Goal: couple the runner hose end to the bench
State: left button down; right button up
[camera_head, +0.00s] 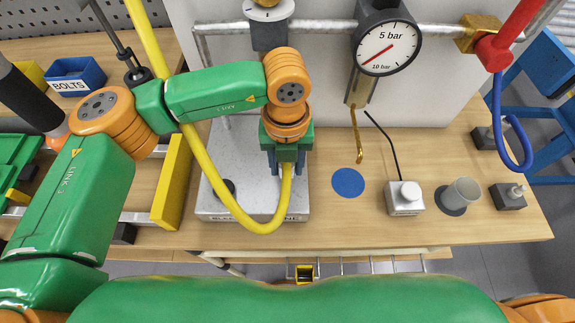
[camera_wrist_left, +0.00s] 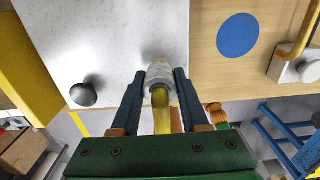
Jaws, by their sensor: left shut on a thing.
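My left gripper (camera_head: 287,180) points down over the pale grey plate (camera_head: 210,208) on the wooden bench (camera_head: 340,232). It is shut on the metal end fitting of the yellow hose (camera_head: 248,218). In the left wrist view the fingertips (camera_wrist_left: 161,78) sit on both sides of the silver hose end (camera_wrist_left: 159,72), with the yellow hose (camera_wrist_left: 161,110) running back between the fingers. The hose hangs in a loop below the gripper and rises to the upper left. I cannot tell whether the fitting touches anything beyond it. My right gripper is not in view.
A pressure gauge (camera_head: 388,48) hangs on a grey pipe (camera_head: 325,28) behind. A brass spout (camera_head: 358,140), a blue disc (camera_head: 348,183), a white button box (camera_head: 405,199) and a grey cup (camera_head: 463,192) are to the right. A dark knob (camera_wrist_left: 84,94) stands on the plate.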

pick_arm(q)
jog(key=shift+r+p, duration=1.5)
jog(key=shift+r, duration=1.1)
